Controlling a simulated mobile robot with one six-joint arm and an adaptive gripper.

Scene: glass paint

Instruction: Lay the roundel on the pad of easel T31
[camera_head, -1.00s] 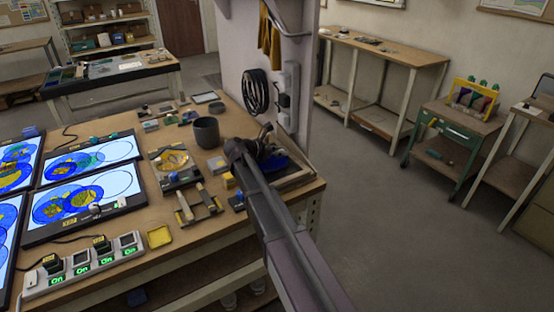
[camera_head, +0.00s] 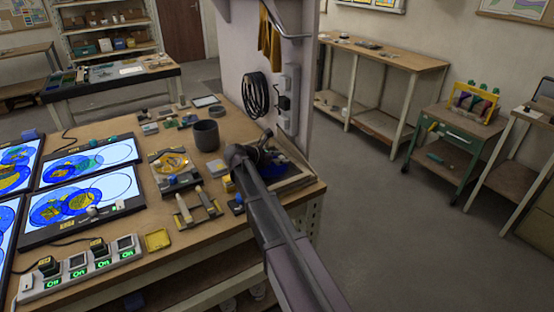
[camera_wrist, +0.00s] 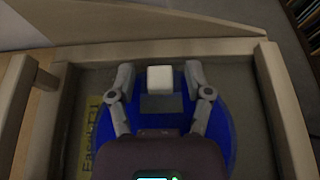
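The blue roundel (camera_wrist: 218,125) lies flat, as far as I can see, inside a wooden-framed easel (camera_wrist: 285,110) with a grey-brown pad (camera_wrist: 72,80). A yellow label (camera_wrist: 90,135) at its left seems to read Easel T31. A pale block-like knob (camera_wrist: 160,78) stands on the roundel. My gripper (camera_wrist: 160,75) is over the roundel with its fingers spread on either side of the knob, a gap showing on both sides. My gripper's body hides the roundel's near part. In the head view the roundel (camera_head: 284,171) shows partly behind my arm, at the bench's right end.
Lit panels (camera_head: 88,195) with blue glass discs fill the left side. A wall with a coiled cable (camera_head: 256,92) rises behind.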

